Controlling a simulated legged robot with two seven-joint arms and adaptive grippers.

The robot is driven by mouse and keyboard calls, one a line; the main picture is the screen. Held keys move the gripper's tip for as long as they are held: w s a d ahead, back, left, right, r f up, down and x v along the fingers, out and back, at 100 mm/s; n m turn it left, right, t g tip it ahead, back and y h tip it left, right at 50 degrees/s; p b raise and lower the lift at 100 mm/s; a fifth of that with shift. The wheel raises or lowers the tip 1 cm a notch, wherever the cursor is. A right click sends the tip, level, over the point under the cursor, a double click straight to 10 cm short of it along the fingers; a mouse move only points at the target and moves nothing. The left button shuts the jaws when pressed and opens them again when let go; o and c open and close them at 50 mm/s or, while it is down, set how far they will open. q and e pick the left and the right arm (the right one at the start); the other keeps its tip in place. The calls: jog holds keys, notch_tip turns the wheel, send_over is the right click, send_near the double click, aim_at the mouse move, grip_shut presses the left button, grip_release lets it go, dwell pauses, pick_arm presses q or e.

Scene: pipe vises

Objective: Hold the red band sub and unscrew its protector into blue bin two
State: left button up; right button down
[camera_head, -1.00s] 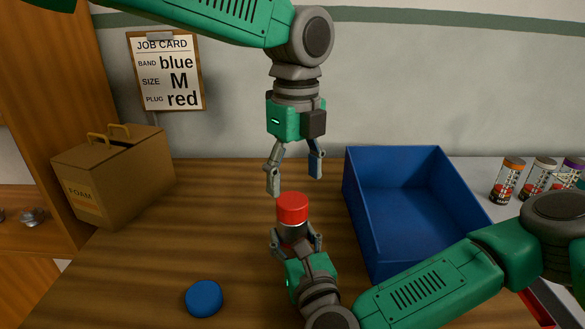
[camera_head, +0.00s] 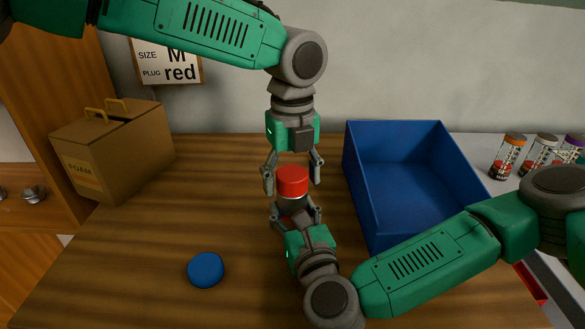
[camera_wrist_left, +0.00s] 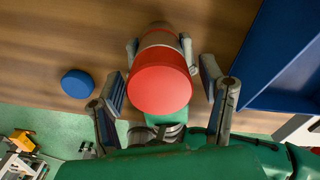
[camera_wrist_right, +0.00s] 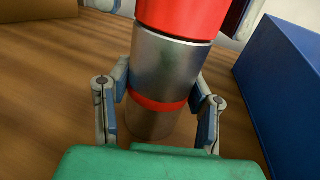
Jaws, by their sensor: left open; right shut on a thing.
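The red band sub (camera_wrist_right: 166,75) is a grey metal cylinder with a red band low on it. It stands upright in my right gripper (camera_head: 296,217), which is shut on it near the band. Its red protector (camera_head: 293,180) caps the top; it also shows in the left wrist view (camera_wrist_left: 160,88). My left gripper (camera_head: 293,180) points down from above, open, with one finger on each side of the protector and gaps between. The blue bin (camera_head: 405,190) stands to the right of both grippers and looks empty. I see no number on it.
A blue round cap (camera_head: 205,269) lies on the wooden table at front left. A cardboard foam box (camera_head: 115,150) stands at back left. Several banded cylinders (camera_head: 507,156) stand right of the bin. A job card (camera_head: 168,65) hangs on the wall.

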pick_arm(q)
jog(key=c, duration=1.2)
jog(key=n, duration=1.6)
jog(key=shift+d, duration=0.1)
jog(key=n, duration=0.4)
jog(key=shift+d+r, duration=0.1)
pick_arm(e)
jog(key=shift+s+a, duration=0.1)
